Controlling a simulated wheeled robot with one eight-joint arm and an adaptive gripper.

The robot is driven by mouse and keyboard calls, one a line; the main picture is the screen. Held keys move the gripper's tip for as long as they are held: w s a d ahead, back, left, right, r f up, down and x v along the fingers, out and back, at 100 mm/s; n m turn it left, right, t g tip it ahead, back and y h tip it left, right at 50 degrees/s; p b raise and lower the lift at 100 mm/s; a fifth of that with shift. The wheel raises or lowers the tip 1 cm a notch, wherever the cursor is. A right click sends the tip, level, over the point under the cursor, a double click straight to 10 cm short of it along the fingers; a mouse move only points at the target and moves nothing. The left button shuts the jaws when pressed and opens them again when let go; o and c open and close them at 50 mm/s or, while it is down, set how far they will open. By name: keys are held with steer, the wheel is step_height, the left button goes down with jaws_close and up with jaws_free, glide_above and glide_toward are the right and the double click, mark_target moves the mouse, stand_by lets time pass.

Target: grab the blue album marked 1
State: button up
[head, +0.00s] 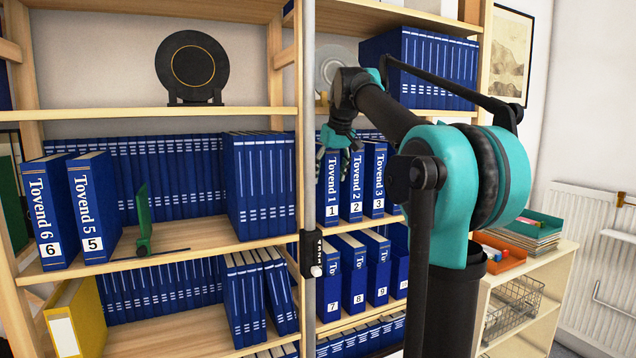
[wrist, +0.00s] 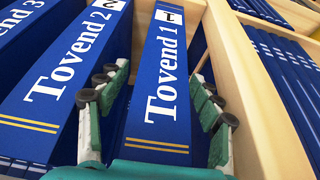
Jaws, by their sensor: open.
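The blue album marked 1 (head: 328,190) stands upright at the left end of a short row on the middle shelf. Its spine reads "Tovend 1" in white. In the wrist view the same album (wrist: 161,100) fills the middle. My gripper (wrist: 160,76) is open, with one finger on each side of that album's spine. The left finger lies over the side toward the album marked 2 (wrist: 68,65), and the right finger is by the wooden divider. I cannot tell whether either finger touches. In the head view my gripper (head: 338,138) is at the album's upper part, partly hiding it.
Albums marked 2 (head: 352,185) and 3 (head: 375,180) stand just right of album 1. A wooden divider (wrist: 245,90) and a metal post (head: 308,130) are close on its other side. Albums 7, 8 and 9 stand on the shelf below.

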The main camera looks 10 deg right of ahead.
jaws_close()
stand_by(0.5)
steer(key=shift+r, duration=0.1)
